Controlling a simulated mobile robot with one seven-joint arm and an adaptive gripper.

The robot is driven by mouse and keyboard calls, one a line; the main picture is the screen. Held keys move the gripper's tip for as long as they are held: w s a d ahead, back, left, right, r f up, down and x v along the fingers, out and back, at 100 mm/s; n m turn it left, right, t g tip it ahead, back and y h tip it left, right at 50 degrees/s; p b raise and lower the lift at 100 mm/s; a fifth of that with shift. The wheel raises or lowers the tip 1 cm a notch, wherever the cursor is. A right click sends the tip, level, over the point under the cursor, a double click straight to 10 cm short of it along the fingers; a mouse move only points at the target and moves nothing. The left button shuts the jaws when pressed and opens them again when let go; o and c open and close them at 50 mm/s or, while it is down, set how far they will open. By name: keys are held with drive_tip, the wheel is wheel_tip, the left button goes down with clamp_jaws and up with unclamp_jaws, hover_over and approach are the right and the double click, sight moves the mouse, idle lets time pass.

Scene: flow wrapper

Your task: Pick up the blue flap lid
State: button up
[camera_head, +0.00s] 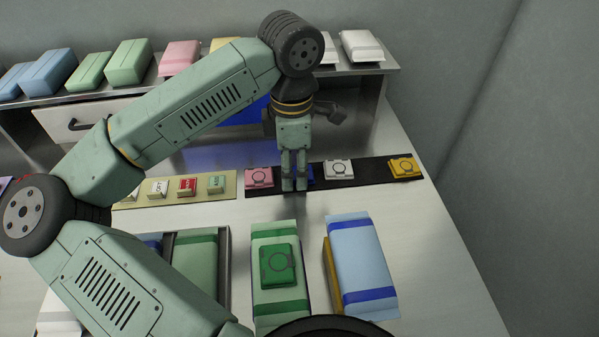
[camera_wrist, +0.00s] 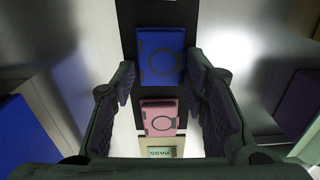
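The blue flap lid (camera_wrist: 160,52) lies flat on the black strip (camera_wrist: 126,14) and shows a dark ring mark in the wrist view. In the head view only a sliver of the blue lid (camera_head: 311,173) shows beside the fingers. My gripper (camera_head: 295,187) points down over the strip at the lid. In the wrist view my gripper (camera_wrist: 162,78) has its two fingers spread apart, with a gap on both sides of the lid. No lid is held. I cannot tell how high the fingertips are above the strip.
A pink lid (camera_head: 259,178) lies left of the blue one, with a white lid (camera_head: 338,169) and a yellow lid (camera_head: 404,167) to the right. A green lid (camera_head: 278,265) sits on a green pack in front. A light-blue pack (camera_head: 361,258) stands nearby. A shelf of packs (camera_head: 352,70) is behind.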

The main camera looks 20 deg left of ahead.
drive_tip(key=shift+c, duration=1.3)
